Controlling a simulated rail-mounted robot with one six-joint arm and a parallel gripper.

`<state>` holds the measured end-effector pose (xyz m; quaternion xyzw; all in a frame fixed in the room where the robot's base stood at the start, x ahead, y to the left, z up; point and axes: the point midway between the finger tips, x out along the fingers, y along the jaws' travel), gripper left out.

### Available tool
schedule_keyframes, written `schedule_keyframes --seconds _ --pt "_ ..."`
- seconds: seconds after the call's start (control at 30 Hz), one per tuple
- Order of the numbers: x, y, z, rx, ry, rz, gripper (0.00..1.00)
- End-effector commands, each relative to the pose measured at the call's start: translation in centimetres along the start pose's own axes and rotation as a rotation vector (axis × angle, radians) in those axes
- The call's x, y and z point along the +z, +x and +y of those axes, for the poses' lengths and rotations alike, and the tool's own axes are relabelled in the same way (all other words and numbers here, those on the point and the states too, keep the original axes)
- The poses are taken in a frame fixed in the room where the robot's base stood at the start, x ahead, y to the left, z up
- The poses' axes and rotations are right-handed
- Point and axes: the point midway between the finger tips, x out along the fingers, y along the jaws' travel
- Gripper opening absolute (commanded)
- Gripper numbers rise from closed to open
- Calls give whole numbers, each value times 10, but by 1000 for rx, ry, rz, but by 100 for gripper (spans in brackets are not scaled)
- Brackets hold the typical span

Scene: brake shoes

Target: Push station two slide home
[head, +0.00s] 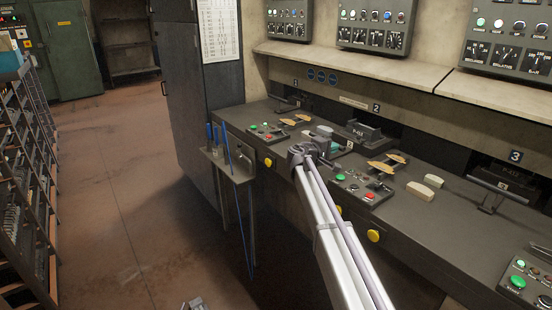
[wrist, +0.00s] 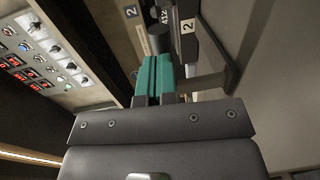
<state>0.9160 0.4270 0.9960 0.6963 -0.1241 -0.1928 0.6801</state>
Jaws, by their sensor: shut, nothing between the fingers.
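The station two slide is a dark block (head: 365,131) marked with a number ending in 412, at the bench's back under the wall plate 2. Its front handle carries a white 2 tag (head: 349,145). In the wrist view the 2 tag (wrist: 187,26) and the dark block (wrist: 165,16) show just beyond my fingers. My gripper (wrist: 153,58) has teal fingers pressed together, with nothing between them. In the head view my gripper (head: 336,142) is right at the handle, partly covering it. I cannot tell whether the fingertips touch it.
In front of station two is a control box (head: 362,188) with green and red buttons. Brake shoes (head: 386,163) lie to the right, with cream blocks (head: 425,187) beyond. Station three's slide (head: 505,178) stands at the far right. A shelf (head: 350,65) overhangs the bench's back.

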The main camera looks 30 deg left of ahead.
Motion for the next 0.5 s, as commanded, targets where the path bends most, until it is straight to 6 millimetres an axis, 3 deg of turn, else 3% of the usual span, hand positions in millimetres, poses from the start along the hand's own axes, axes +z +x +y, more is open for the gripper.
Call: schedule_keyframes --seconds 0.27,0.5 --pt "-1 -4 0 0 0 1 0" --pt "-1 -32 1 0 -1 4 0"
